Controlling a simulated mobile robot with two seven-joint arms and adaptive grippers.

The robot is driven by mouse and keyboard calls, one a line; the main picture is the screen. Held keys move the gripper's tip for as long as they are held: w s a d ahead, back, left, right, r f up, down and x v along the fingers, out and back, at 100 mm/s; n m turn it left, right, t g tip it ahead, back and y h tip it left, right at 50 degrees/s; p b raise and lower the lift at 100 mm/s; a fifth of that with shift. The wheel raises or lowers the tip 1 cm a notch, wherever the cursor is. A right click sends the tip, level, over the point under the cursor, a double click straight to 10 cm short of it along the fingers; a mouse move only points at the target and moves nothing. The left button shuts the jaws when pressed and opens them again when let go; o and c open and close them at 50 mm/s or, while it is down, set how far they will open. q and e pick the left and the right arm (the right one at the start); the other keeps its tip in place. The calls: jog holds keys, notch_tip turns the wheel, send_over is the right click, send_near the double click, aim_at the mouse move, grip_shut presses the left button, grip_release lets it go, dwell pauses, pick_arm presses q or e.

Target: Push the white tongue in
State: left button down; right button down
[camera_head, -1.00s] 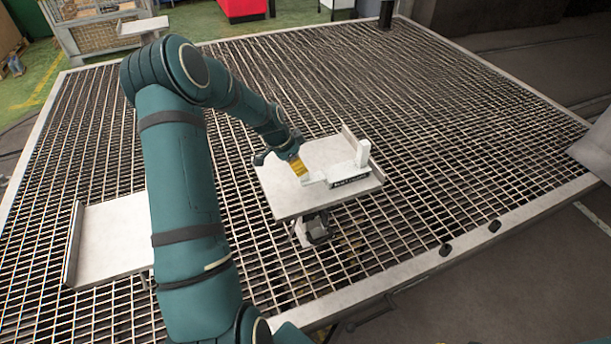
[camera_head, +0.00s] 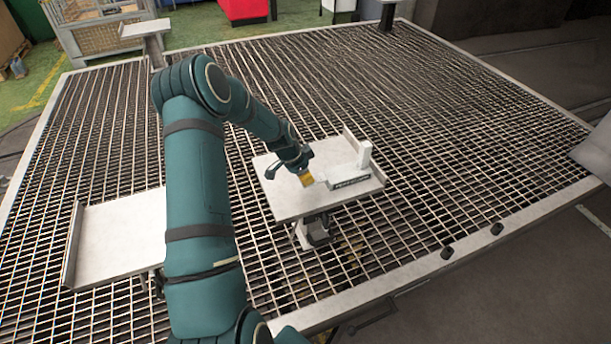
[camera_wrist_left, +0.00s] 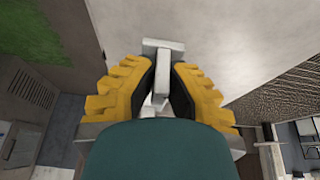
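A white block with a dark, lettered side (camera_head: 350,184) and an upright white post (camera_head: 365,154) sits on a pale plate (camera_head: 290,207). The short white tongue (camera_head: 321,176) sticks out of the block's left end, towards my left gripper (camera_head: 307,180). The gripper's yellow fingertips are close beside the tongue; contact is not clear. In the left wrist view, the yellow fingers (camera_wrist_left: 164,75) lean towards each other with a narrow gap. A white T-shaped part (camera_wrist_left: 163,45) shows between and beyond them. Whether they grip it is unclear. My right gripper is out of view.
The plate stands on a mount above a metal grating (camera_head: 430,160). Another pale plate (camera_head: 120,235) is at the left, partly behind my left arm. A wire-sided crate (camera_head: 100,35) stands at the far left. The grating right of the block is clear.

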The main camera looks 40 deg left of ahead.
aim_at(329, 177)
pick_arm(q)
jog(key=w+d, duration=0.1)
jog(key=w, duration=0.1)
jog(key=w+d+b, duration=0.1)
jog(key=w, duration=0.1)
jog(key=w+d+b, duration=0.1)
jog(key=w, duration=0.1)
jog(key=shift+f, duration=0.1)
jog(key=c, duration=1)
grip_release()
jog(key=shift+s, duration=0.1)
jog(key=v, duration=1.2)
